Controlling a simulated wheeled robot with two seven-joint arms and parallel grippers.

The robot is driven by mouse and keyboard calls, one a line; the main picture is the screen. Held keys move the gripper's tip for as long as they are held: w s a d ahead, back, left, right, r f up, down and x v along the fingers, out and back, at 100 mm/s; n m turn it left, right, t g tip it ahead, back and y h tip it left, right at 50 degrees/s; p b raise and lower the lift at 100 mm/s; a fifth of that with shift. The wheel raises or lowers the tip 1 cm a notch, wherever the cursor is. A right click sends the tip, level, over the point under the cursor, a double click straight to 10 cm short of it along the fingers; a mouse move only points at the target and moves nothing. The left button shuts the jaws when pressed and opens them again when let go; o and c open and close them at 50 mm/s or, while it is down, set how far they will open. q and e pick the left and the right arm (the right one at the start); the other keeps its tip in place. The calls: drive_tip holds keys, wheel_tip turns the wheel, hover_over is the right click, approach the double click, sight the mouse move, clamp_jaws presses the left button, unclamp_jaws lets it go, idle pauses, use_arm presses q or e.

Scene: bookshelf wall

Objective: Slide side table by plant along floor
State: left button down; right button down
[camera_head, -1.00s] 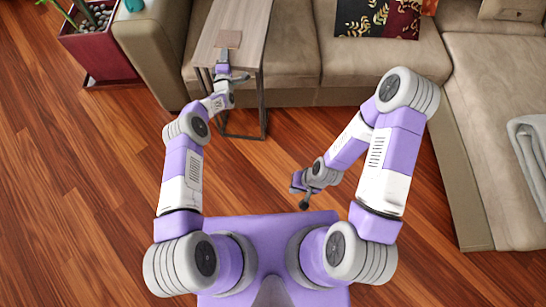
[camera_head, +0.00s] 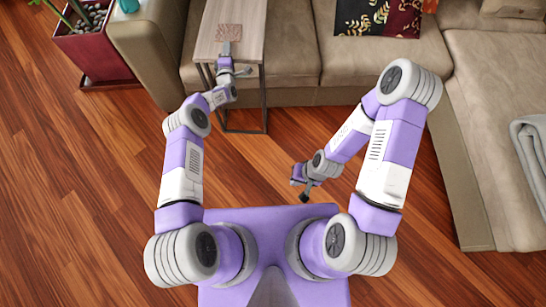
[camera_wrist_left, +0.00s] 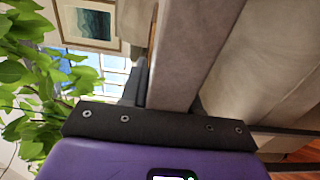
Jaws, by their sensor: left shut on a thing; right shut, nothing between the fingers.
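The side table (camera_head: 237,12) has a pale wood top and a thin dark metal frame; it stands against the sofa front. My left gripper (camera_head: 225,58) is at the near edge of its top, shut on it. In the left wrist view the table top (camera_wrist_left: 182,50) runs away edge-on from the dark gripper base. The fingertips are partly hidden. My right gripper (camera_head: 301,188) is shut and empty above bare floor, well apart from the table. The plant stands in a dark red pot (camera_head: 97,52) left of the sofa arm; its leaves (camera_wrist_left: 40,80) fill the wrist view's left side.
The wood floor (camera_head: 80,190) is clear at the left and front.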

use_arm(q)
drive_tip(key=shift+w+a+r, duration=0.25)
drive_tip(key=shift+w+r, duration=0.1)
drive_tip(key=shift+w, duration=0.15)
drive_tip(key=shift+a, duration=0.1)
drive_tip(key=shift+f, duration=0.1)
drive_tip(key=shift+s+d+f+p, duration=0.1)
drive_tip(key=shift+s+d+p, duration=0.05)
drive_tip(key=shift+d, duration=0.45)
drive_tip(key=shift+s+d+f+p, duration=0.1)
drive_tip(key=shift+s+d+p, duration=0.05)
drive_tip(key=shift+d, duration=0.4)
drive_tip(key=shift+s+d, duration=0.15)
drive_tip(key=shift+d, duration=0.25)
drive_tip(key=c, duration=1)
unclamp_jaws()
drive_tip(key=shift+s+d, duration=0.1)
drive_tip(key=shift+d, duration=0.15)
drive_tip(key=shift+c, duration=0.2)
drive_tip(key=o, duration=0.4)
drive_tip(key=shift+a, duration=0.15)
drive_tip(key=shift+c, duration=0.2)
drive_tip(key=shift+a, duration=0.1)
